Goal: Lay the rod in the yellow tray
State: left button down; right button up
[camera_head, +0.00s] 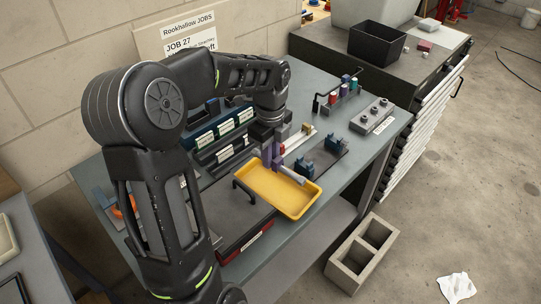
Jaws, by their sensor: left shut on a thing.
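My left gripper (273,163) hangs over the back part of the yellow tray (276,196), its purple fingers pointing down. It is shut on a pale grey rod (292,174). The rod slants from the fingers toward the lower right, near the tray's back right rim. One end is hidden by the fingers. I cannot tell whether the rod touches the tray. The tray looks otherwise empty. My right gripper is not in view.
Blue vise-like blocks (306,170) stand right of the tray. Blue bins with white labels (227,150) stand behind. A dark handle (243,190) rises at the tray's left. A grey block with knobs (372,116) lies at the bench's right. A concrete block (361,253) stands on the floor.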

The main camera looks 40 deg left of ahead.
pick_arm(q)
jog(key=b, duration=0.4)
send_over(270, 185)
jog(key=shift+d+f, duration=0.1)
jog(key=shift+f, duration=2.35)
jog(key=shift+p, duration=0.3)
jog(key=shift+f, duration=0.2)
jog(key=shift+f+b, duration=1.1)
jog(key=shift+f, duration=0.4)
jog(key=c, duration=1.3)
grip_release()
